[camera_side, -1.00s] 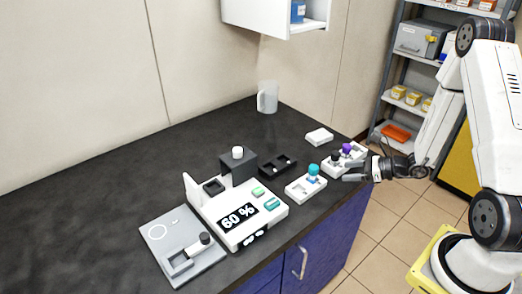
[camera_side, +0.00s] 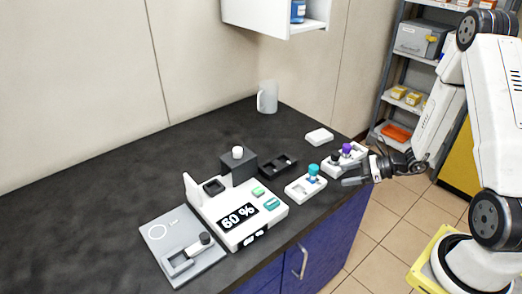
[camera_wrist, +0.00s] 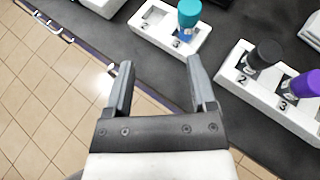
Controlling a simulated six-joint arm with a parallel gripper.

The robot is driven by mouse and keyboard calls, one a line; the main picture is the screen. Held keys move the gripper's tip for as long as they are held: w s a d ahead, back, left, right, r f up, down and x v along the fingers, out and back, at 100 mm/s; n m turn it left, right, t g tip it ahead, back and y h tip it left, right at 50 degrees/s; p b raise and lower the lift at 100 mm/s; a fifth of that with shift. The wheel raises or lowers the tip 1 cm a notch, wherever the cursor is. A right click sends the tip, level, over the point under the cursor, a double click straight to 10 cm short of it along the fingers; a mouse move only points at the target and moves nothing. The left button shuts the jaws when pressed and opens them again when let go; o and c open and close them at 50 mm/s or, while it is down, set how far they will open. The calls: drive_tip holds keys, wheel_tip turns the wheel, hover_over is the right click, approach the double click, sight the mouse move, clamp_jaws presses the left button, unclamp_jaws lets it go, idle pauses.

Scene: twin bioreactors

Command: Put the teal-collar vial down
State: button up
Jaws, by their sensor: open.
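The teal-collar vial (camera_side: 313,170) stands upright in one socket of a small white two-socket rack (camera_side: 296,192). In the wrist view its teal top (camera_wrist: 189,10) shows at the upper middle, beyond the jaws, and the rack (camera_wrist: 150,18) has an empty socket to its left. My gripper (camera_side: 354,174) is open and empty at the right of this rack, near the front edge of the bench. In the wrist view its two fingers (camera_wrist: 158,78) point toward the vial and stand apart from it.
A second white rack (camera_wrist: 235,82), marked 2 and 3, holds a black-capped vial (camera_wrist: 262,56) and a purple-capped vial (camera_wrist: 301,86) right of my gripper. A white device reading 60 % (camera_side: 238,216) stands left. A black rack (camera_side: 277,165) lies behind.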

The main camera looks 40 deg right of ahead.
drive_tip(key=s+a+r+n+g+h, duration=0.35)
drive_tip(key=s+a+n+g, duration=0.55)
drive_tip(key=n, duration=0.8)
drive_tip(key=w+a+r+n+t+h, duration=0.1)
drive_tip(key=w+a+r+n+h, duration=0.2)
drive_tip(key=n, duration=0.8)
wheel_tip(320, 180, up, 2)
drive_tip(key=shift+w+a+r+t+h, duration=0.2)
drive_tip(key=shift+a+t+h, duration=0.1)
drive_tip(key=shift+h, duration=0.35)
drive_tip(key=shift+f, duration=0.1)
